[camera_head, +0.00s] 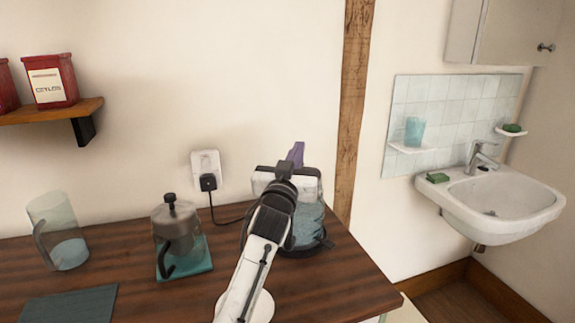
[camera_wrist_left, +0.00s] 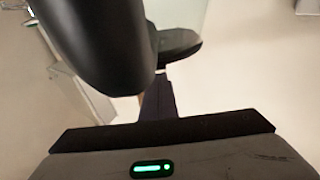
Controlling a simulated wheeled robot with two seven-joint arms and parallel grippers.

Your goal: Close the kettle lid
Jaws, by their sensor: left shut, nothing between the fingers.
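The glass kettle (camera_head: 309,222), with bluish contents and a dark base, stands at the desk's right end. My left arm and gripper cover its top and much of its front in the head view, so I cannot tell how its lid stands. My left gripper (camera_head: 296,154) is over the kettle, its purple fingers shut and empty, pointing away toward the wall. In the left wrist view the shut fingers (camera_wrist_left: 158,98) are close to a black kettle part (camera_wrist_left: 182,45) below clear glass; contact is unclear. A large black part (camera_wrist_left: 105,45), probably the handle, looms close. My right gripper is not in view.
A French press (camera_head: 176,228) on a teal mat (camera_head: 198,263) and a glass jug (camera_head: 60,236) stand left on the wooden desk (camera_head: 130,275). A plugged cord (camera_head: 213,207) runs toward the kettle. A sink (camera_head: 500,198) is at right.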

